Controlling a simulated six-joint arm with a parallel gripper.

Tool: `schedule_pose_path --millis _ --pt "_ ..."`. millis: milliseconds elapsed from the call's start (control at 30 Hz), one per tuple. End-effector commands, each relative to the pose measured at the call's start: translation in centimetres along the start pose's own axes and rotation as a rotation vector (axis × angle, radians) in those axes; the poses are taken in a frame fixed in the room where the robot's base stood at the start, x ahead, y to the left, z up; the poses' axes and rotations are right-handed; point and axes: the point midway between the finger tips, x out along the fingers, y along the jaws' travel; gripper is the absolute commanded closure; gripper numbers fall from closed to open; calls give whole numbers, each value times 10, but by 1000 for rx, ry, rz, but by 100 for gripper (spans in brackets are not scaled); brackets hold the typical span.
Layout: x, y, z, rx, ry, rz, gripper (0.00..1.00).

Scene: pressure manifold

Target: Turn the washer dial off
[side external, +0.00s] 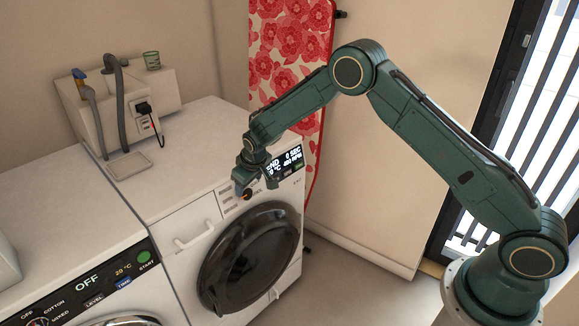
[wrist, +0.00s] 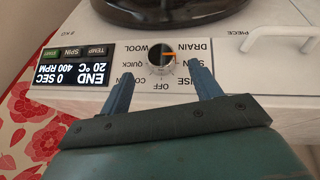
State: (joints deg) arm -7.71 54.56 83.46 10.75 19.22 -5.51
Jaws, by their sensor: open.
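The washer dial (wrist: 160,60) is a round knob with an orange pointer mark, on the white front panel of the washer (side external: 185,150). In the wrist view, where the lettering is upside down, the mark points right, roughly between DRAIN and the partly hidden SPIN. The OFF label (wrist: 161,86) sits below the dial in that view. My gripper (wrist: 162,72) is open, with one finger on each side of the dial and visible gaps between. In the side view my gripper (side external: 247,186) is at the panel and partly hides the dial.
The panel display (wrist: 75,76) reads END, 0 SEC, 20 °C, 400 RPM. The dark round door (side external: 248,258) is below the panel. A drawer handle (side external: 194,236) is to the left. A second machine (side external: 60,220) stands left, and a floral ironing board (side external: 288,50) stands behind.

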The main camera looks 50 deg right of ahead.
Motion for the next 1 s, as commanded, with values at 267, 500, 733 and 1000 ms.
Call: schedule_pose_path --millis 267,500,733,1000 --pt "36 1 1 1 -2 0 37" --pt "57 0 0 1 -1 0 37" --pt "64 0 0 1 0 0 37" --pt "65 0 0 1 -1 0 39"
